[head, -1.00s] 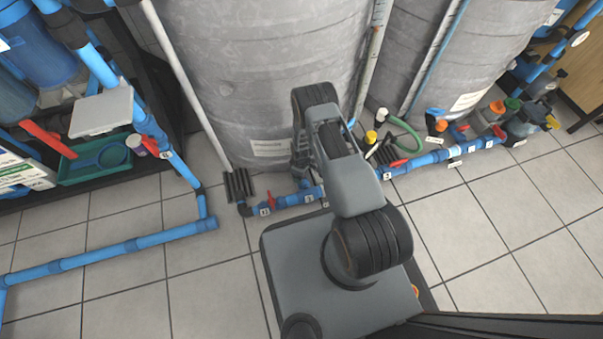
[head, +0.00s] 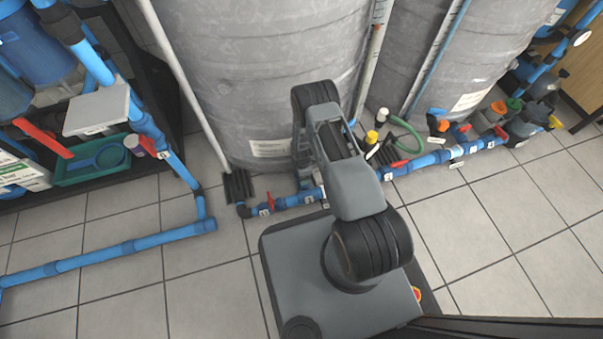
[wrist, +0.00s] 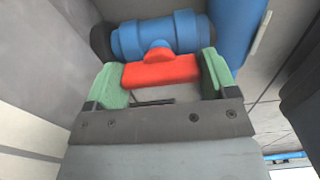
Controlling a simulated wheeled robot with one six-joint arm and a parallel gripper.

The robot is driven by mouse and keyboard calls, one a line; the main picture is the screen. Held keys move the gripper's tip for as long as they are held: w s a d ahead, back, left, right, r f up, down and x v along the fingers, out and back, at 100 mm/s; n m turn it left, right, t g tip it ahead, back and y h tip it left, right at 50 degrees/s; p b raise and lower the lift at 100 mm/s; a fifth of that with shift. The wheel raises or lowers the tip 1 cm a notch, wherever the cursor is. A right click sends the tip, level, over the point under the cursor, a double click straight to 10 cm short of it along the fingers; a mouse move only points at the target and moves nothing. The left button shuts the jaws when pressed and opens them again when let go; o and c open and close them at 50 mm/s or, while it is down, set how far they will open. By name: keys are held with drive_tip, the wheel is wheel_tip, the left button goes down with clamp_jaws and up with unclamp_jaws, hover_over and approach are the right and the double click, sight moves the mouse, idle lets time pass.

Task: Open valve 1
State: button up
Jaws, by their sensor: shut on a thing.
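In the wrist view, a red valve handle (wrist: 160,72) stands on a blue pipe fitting (wrist: 155,35). The green fingertips of my gripper (wrist: 160,76) are on either side of the handle, shut on it. The handle lies crosswise in the picture, roughly along the blue fitting behind it. No number label is readable there, so I cannot tell the valve's number from this view. In the head view, my arm hides the gripper and the held handle, low in front of the grey tank (head: 262,80).
Another red handle (head: 271,203) shows on the floor pipe left of my arm, and one more (head: 399,164) to the right. A green hose (head: 408,136) and several coloured caps stand near the right pipe. A rack with a green tray (head: 92,162) is at left. Floor tiles (head: 215,280) are clear.

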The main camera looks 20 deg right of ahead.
idle(0.6)
drive_tip(key=o, duration=0.8)
drive_tip(key=shift+o, duration=0.2)
drive_tip(key=shift+r, duration=0.15)
wheel_tip(320, 180, up, 14)
drive_tip(key=p, duration=0.6)
drive_tip(key=shift+f, duration=0.2)
